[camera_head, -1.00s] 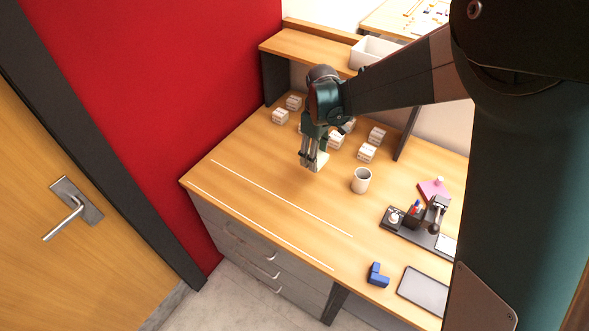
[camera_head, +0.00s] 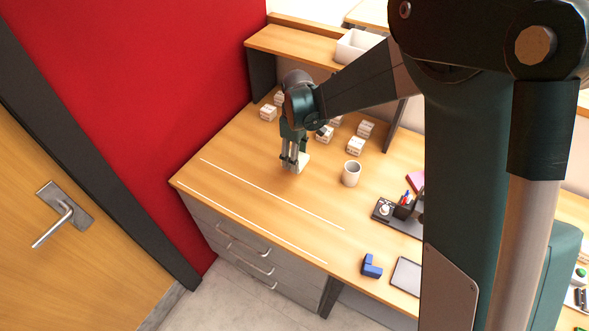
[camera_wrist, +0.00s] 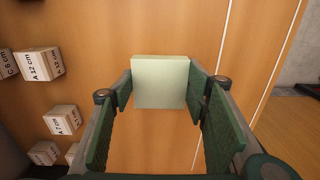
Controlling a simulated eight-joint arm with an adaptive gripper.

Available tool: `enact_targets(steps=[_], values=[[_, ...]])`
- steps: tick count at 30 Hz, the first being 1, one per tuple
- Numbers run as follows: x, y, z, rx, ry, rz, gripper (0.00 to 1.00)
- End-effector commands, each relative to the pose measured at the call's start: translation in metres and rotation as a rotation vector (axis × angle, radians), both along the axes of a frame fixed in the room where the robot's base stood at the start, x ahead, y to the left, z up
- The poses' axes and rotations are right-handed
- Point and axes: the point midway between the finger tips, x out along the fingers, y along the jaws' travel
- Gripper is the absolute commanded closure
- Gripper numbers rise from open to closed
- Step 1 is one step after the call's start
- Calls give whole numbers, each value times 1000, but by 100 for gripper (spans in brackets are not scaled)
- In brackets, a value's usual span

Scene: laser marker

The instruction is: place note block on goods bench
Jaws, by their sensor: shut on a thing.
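The note block (camera_wrist: 160,82) is a pale green square block. In the wrist view it sits between the fingertips of my gripper (camera_wrist: 160,90), which is shut on it. In the head view the note block (camera_head: 303,160) shows as a small pale shape at the tips of my gripper (camera_head: 293,163), close over the wooden bench top (camera_head: 240,150). I cannot tell whether the block touches the wood. No label shows which surface is the goods bench.
Several labelled white blocks (camera_head: 356,146) stand behind my gripper. A mug (camera_head: 351,174) stands to its right. Two white lines (camera_head: 270,188) cross the clear front area.

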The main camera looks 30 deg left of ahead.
Motion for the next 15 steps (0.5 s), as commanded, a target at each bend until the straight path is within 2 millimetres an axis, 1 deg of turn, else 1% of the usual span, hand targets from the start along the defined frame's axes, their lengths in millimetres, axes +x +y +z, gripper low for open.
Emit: enact_targets(steps=[3, 6, 9, 15], values=[[0, 0, -17, 0, 0, 0, 67], [0, 0, -27, 0, 0, 0, 67], [0, 0, -32, 0, 0, 0, 67], [0, 0, -33, 0, 0, 0, 67]])
